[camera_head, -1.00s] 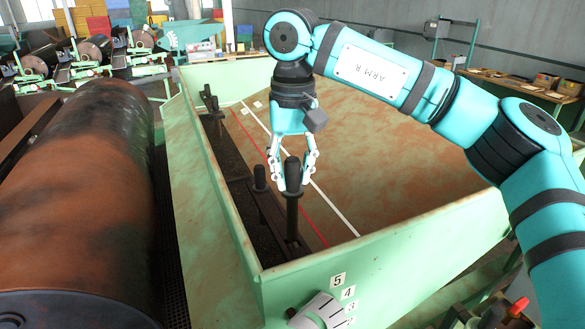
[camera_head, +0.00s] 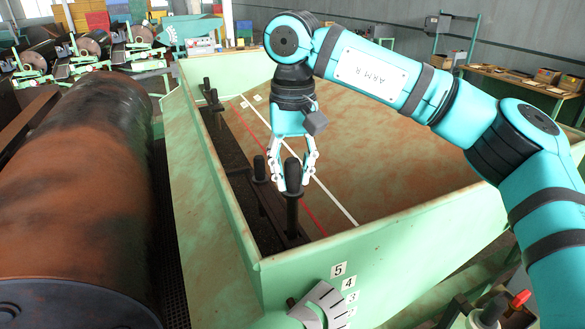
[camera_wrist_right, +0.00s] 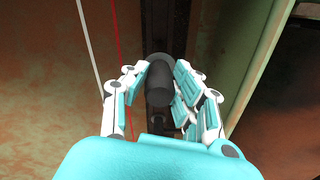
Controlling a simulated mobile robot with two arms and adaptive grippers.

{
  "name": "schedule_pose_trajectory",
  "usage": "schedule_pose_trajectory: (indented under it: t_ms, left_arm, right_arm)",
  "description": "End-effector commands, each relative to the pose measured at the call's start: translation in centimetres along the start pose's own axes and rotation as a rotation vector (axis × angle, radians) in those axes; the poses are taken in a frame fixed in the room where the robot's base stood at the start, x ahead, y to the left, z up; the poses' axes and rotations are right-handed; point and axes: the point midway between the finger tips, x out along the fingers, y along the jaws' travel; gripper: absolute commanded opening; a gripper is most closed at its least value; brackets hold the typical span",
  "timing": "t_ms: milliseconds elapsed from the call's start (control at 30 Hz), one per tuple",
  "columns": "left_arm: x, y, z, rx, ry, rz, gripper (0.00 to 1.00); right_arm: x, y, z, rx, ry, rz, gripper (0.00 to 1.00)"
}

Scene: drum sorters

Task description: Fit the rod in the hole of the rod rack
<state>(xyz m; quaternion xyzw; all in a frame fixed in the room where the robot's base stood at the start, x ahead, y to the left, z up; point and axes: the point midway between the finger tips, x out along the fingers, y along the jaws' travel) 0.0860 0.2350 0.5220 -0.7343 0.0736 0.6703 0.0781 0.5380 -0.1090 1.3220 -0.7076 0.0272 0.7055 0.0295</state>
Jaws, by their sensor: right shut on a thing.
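The rod (camera_head: 292,215) is black, with a thick rounded grip at its top. My right gripper (camera_head: 291,178) is shut on this grip from above and holds the rod near upright. The wrist view shows the rod's dark top (camera_wrist_right: 160,85) between the fingers (camera_wrist_right: 158,75). The rod rack (camera_head: 271,212) is a dark strip along the left inner side of the green box. The rod's lower end is over or at the rack's near end; I cannot tell whether it is in a hole. A second black rod (camera_head: 259,169) stands in the rack just left. My left gripper is not in view.
The green box's wall (camera_head: 212,200) rises close to the left of the rack. More black rods (camera_head: 212,98) stand at the rack's far end. A large rusty drum (camera_head: 85,190) lies left of the box. The box floor (camera_head: 385,150) on the right is clear.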

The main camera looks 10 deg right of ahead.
Motion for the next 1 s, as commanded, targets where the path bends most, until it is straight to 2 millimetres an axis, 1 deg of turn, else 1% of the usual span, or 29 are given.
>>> schedule_pose_trajectory:
  t_ms: [1000]
  left_arm:
    - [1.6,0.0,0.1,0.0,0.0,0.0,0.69]
  right_arm:
    - [2.5,0.0,0.0,-0.001,0.001,-0.001,0.0]
